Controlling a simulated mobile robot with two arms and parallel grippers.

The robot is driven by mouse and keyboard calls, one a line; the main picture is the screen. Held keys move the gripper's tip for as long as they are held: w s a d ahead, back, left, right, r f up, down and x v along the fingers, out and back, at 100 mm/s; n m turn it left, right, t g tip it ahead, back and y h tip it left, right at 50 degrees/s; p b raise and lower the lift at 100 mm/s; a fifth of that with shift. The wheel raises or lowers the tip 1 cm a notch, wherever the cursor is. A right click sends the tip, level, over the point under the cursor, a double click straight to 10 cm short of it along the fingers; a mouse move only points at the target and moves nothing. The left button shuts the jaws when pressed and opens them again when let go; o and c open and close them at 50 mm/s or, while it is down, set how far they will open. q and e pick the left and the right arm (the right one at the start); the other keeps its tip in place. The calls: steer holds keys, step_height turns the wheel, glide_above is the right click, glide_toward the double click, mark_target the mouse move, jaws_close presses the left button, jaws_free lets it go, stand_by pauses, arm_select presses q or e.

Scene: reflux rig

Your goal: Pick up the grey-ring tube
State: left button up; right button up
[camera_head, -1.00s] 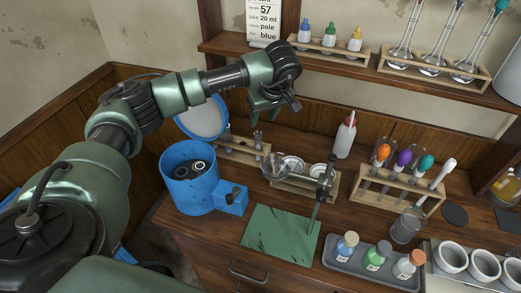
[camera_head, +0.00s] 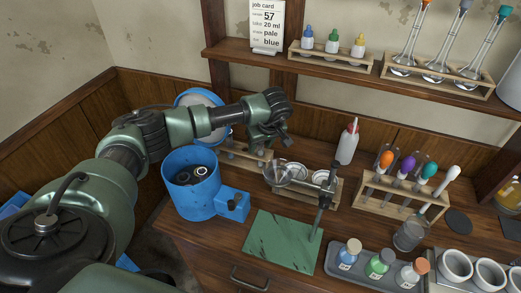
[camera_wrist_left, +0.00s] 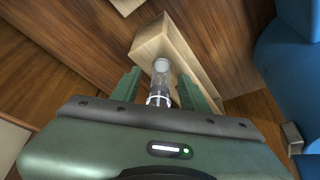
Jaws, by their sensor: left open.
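My left gripper (camera_head: 262,143) is open and points down over the small wooden tube rack (camera_head: 235,160) behind the blue centrifuge. In the left wrist view a clear tube (camera_wrist_left: 161,68) with a pale grey band near the gripper stands between the two green fingers (camera_wrist_left: 160,90), apart from both as far as I can tell. The pale wood of the rack (camera_wrist_left: 186,62) shows behind it. In the head view the gripper and wrist largely hide the tubes in this rack. My right gripper is not in view.
The blue centrifuge (camera_head: 193,187) stands open at the left, its lid (camera_head: 203,108) raised near my forearm. A white bottle (camera_head: 348,143) stands further right. The green mat (camera_head: 283,240) is mostly clear.

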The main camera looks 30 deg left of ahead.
arm_select(q)
jaws_close()
stand_by(0.3)
step_height(320, 180, up, 20)
steer(key=b, duration=0.5)
steer(key=shift+r, duration=0.1)
step_height(320, 180, up, 9)
steer(key=p, duration=0.8)
steer(key=shift+p, duration=0.4)
